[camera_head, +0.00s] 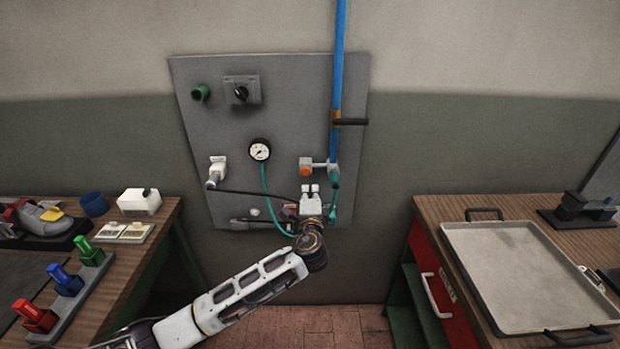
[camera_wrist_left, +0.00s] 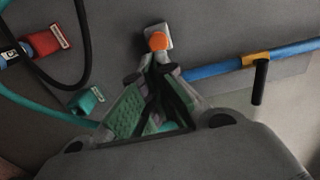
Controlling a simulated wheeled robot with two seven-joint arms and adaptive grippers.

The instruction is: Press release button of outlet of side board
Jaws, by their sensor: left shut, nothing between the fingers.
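The grey side board (camera_head: 290,95) hangs on the wall. A light grey outlet with an orange round button (camera_head: 305,171) sits on its right part, beside the blue pipe. The orange button also shows in the left wrist view (camera_wrist_left: 157,41), just beyond my fingertips. My left gripper (camera_head: 310,188) is shut and empty, just below the outlet in the head view. In the left wrist view its green-padded fingers (camera_wrist_left: 152,75) come together close to the outlet; I cannot tell whether they touch it. My right gripper is not in view.
A blue pipe (camera_head: 338,70) with a black-handled valve (camera_head: 350,121) runs down the board. A gauge (camera_head: 260,150), a white socket (camera_head: 217,170) with black cable, and a teal hose (camera_head: 265,190) are nearby. Workbenches stand left and right, one with a metal tray (camera_head: 520,265).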

